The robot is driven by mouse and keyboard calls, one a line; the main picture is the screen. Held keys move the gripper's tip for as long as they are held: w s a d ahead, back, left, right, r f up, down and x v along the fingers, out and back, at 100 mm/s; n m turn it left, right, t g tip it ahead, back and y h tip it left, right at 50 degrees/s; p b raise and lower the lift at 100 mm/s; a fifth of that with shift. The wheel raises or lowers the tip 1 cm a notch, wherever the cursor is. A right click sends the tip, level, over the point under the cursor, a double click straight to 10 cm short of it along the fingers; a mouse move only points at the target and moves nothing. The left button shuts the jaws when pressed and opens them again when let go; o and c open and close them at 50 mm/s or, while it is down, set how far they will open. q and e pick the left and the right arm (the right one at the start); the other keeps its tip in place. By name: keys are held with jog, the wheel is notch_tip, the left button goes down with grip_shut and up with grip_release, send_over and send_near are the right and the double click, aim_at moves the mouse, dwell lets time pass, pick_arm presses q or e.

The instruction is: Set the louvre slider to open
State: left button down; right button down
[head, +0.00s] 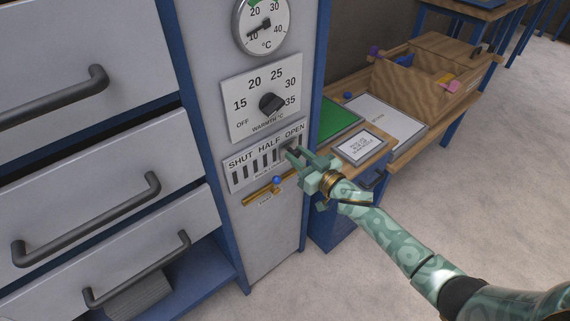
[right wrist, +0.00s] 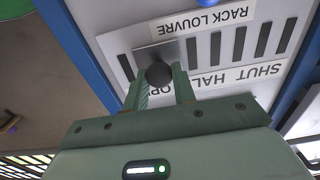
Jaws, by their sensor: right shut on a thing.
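The rack louvre panel (head: 240,175) is a pale plate with dark slots on the grey cabinet front, marked SHUT, HALF, OPEN from left to right. Its slider (right wrist: 174,51) is a grey metal plate with a round black knob (right wrist: 158,73). The slider is at the OPEN end of the slots, below that word in the head view. My right gripper (head: 294,153) is shut on the knob; in the right wrist view its fingers stand on both sides of it. The fingers partly hide the OPEN label in the wrist view. My left gripper is out of view.
A brass valve with a blue knob (head: 277,180) sits just below the panel. The warmth dial (head: 270,102) and a thermometer (head: 263,25) are above. Drawers with dark handles (head: 90,222) are at left. A wooden bench with a tool box (head: 420,85) is at right.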

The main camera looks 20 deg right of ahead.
aim_at(296, 142)
jog(key=shift+w+d, duration=0.25)
jog(key=shift+d, duration=0.5)
jog(key=shift+w+d, duration=0.25)
jog(key=shift+d, duration=0.45)
jog(key=c, duration=1.1)
grip_release()
jog(key=shift+d, duration=0.15)
jog(key=shift+c, duration=0.2)
jog(key=shift+s, duration=0.1)
pick_arm(q)
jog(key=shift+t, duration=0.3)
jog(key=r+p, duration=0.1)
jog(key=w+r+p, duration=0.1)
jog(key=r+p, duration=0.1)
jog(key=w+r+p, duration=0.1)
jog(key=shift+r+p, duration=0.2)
jog(key=shift+p, duration=0.2)
pick_arm(e)
jog(key=v, duration=1.6)
